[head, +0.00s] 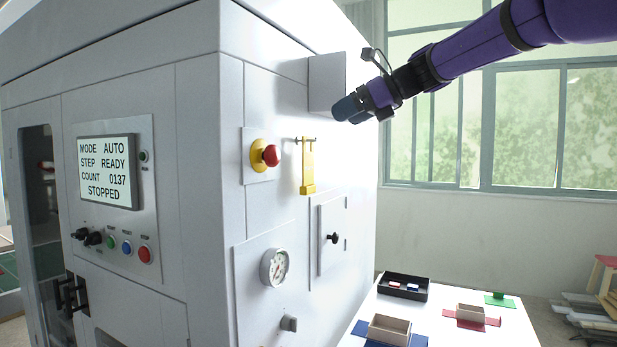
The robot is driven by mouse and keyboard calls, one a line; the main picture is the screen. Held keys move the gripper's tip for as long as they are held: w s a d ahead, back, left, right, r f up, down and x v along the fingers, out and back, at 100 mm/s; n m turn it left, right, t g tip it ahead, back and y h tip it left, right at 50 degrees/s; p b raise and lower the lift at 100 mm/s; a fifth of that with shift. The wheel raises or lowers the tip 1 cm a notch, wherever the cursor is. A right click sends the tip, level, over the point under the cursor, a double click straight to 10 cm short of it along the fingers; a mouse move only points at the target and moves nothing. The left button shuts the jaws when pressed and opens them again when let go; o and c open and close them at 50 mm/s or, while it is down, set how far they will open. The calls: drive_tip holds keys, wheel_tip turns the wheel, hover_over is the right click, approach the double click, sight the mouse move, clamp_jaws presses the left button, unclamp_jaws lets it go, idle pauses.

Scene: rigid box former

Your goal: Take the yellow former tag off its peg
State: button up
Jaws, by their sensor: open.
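The yellow former tag (308,172) hangs on the side panel of the white machine. Its top is at a small dark peg (300,140), and a wider foot shows at its lower end. My gripper (347,110) is up and to the right of the tag, in front of a grey box on the panel. It is apart from the tag and holds nothing that I can see. The fingers are small and dark here, pointing left and down.
A red emergency button (271,155) on a yellow base sits just left of the tag. A black-knobbed hatch (332,230) and a gauge (274,267) are below. The grey box (326,84) juts out above. A white table (463,334) with trays stands lower right.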

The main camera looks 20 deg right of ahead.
sight(309, 138)
drive_tip(key=x, duration=1)
drive_tip(key=shift+w+a+f, duration=0.1)
drive_tip(key=shift+w+f, duration=0.2)
drive_tip(key=c, duration=1.2)
drive_tip(key=shift+r, duration=0.1)
